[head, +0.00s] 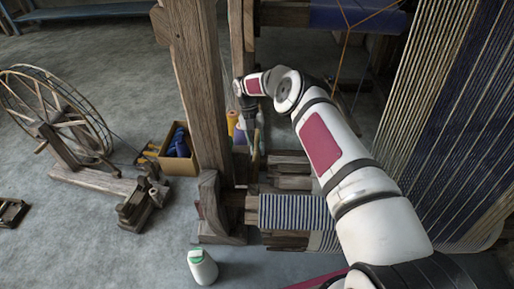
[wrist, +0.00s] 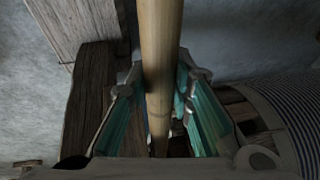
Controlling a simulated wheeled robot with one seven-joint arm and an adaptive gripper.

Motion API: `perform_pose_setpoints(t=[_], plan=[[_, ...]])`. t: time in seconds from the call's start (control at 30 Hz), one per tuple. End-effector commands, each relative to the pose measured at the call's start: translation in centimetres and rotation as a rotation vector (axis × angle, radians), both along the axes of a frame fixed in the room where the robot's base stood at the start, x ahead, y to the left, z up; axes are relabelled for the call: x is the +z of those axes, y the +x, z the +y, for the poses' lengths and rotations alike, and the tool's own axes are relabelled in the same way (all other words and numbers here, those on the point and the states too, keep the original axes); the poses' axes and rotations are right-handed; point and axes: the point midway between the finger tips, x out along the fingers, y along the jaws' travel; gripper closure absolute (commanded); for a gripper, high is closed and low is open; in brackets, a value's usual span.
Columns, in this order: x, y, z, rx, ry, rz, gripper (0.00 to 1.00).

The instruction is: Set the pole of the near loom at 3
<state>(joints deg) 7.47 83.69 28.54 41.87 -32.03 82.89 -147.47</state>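The pole (wrist: 160,60) is a smooth, light wooden rod. In the wrist view it runs from the top edge down between the two teal finger pads of my gripper (wrist: 158,85). The fingers stand on both sides of it, with gaps visible beside the rod, so the gripper looks open around it. In the head view my gripper (head: 249,108) is small, at the near loom's left side, beside its thick upright post (head: 200,90). The pole (head: 255,158) shows there only as a thin upright piece below the gripper. No number marks can be read.
Striped cloth (head: 295,212) lies on the loom's low front part. Many warp threads (head: 440,100) slope down at the right. A spinning wheel (head: 60,110), a box with blue yarn (head: 180,150) and a white, green-topped bottle (head: 202,268) stand on the floor. Open floor lies at the left.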

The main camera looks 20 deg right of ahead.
Motion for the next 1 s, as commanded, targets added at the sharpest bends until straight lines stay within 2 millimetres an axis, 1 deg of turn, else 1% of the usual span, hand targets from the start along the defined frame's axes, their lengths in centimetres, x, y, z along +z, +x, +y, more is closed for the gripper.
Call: perform_pose_setpoints(t=[0.03, 0.07, 0.1, 0.37, 0.47, 0.57, 0.77, 1.0], plan=[[0.1, 0.1, 0.1, -0.001, 0.001, -0.003, 0.68], [0.1, 0.1, 0.1, -0.001, 0.001, -0.003, 0.62], [0.1, 0.1, 0.0, 0.0, 0.001, -0.003, 0.59], [0.0, 0.0, 0.0, 0.0, 0.001, -0.001, 0.59], [0.5, 0.2, 0.1, 0.0, -0.001, -0.002, 0.59], [1.6, 0.8, 0.2, 0.001, 0.0, -0.004, 0.59], [4.8, 2.1, 0.5, 0.0, 0.0, -0.005, 0.59], [6.6, 2.8, 0.6, 0.0, 0.0, -0.002, 0.59]])
